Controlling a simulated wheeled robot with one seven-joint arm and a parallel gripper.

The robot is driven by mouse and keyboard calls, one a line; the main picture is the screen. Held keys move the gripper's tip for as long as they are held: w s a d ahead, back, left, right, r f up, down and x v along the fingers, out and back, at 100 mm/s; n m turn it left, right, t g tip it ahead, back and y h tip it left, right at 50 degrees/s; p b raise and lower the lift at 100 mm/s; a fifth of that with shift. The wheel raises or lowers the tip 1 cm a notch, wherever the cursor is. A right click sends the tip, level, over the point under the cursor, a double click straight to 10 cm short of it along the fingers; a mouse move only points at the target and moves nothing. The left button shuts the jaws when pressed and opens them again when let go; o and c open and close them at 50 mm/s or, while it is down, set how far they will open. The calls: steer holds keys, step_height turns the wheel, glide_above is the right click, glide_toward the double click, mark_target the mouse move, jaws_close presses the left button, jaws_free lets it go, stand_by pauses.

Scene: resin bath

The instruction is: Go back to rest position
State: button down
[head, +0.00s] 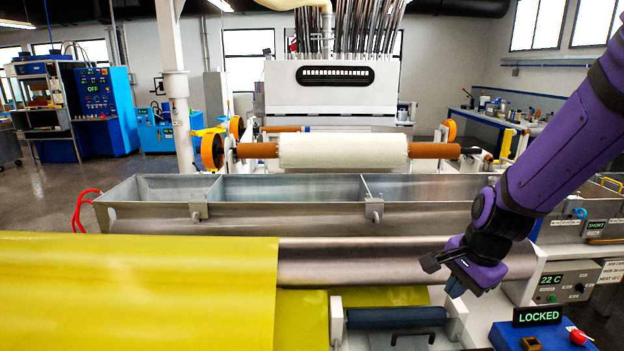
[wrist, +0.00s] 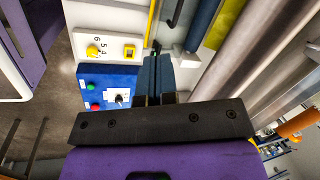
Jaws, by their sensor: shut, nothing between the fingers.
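My gripper (head: 454,280) hangs at the end of my purple arm, which comes in from the right in the head view. It is above the right part of the metal roller (head: 370,262), with its fingers pointing down and to the left. In the wrist view the two dark fingers of my gripper (wrist: 154,82) are together and hold nothing. A blue control box (wrist: 90,88) with green and red buttons and a dark knob lies left of the fingers in that view. No contact with anything is visible.
A yellow sheet (head: 130,290) covers the left front. A long metal trough (head: 290,215) lies behind the roller. A small dark blue roller (head: 395,317) with a black handle is below my gripper. At right stand a "LOCKED" display (head: 538,316) and a "22 C" controller (head: 565,284).

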steer(key=s+d+r+n+t+h, duration=0.1)
steer(key=s+d+r+n+t, duration=0.1)
steer(key=s+r+n, duration=1.1)
steer(key=s+r+t, duration=0.1)
steer(key=s+r, duration=0.2)
steer(key=r, duration=0.3)
steer(key=shift+s+d+r, duration=0.35)
steer(key=shift+s+d, duration=0.05)
